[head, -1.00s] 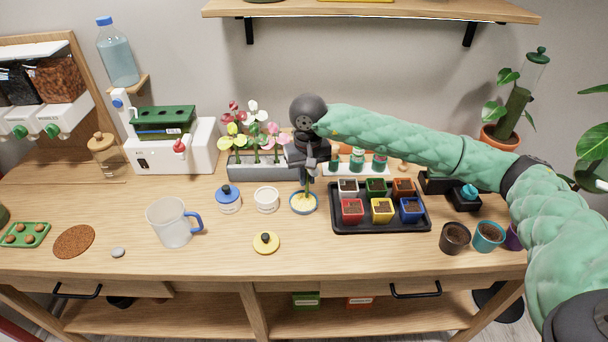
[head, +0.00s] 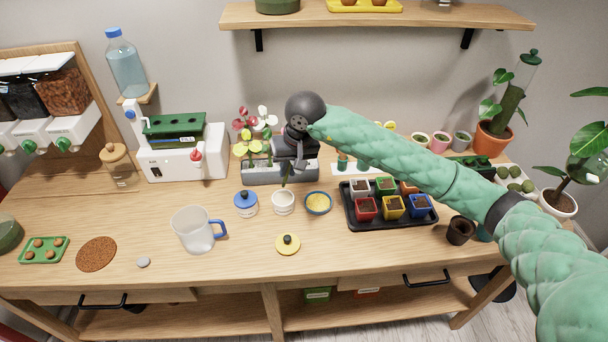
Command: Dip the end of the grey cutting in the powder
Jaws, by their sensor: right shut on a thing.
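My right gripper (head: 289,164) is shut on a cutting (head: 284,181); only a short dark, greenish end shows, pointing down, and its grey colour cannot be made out. The jaws and arm hide the rest. In the picture this end is just above a small white pot (head: 283,205); whether it is over or behind it is hard to tell. My left gripper is out of view.
Behind my gripper is a grey planter (head: 262,174) with flowers. A black tray (head: 385,224) of coloured pots is right. The front table edge is mostly clear.

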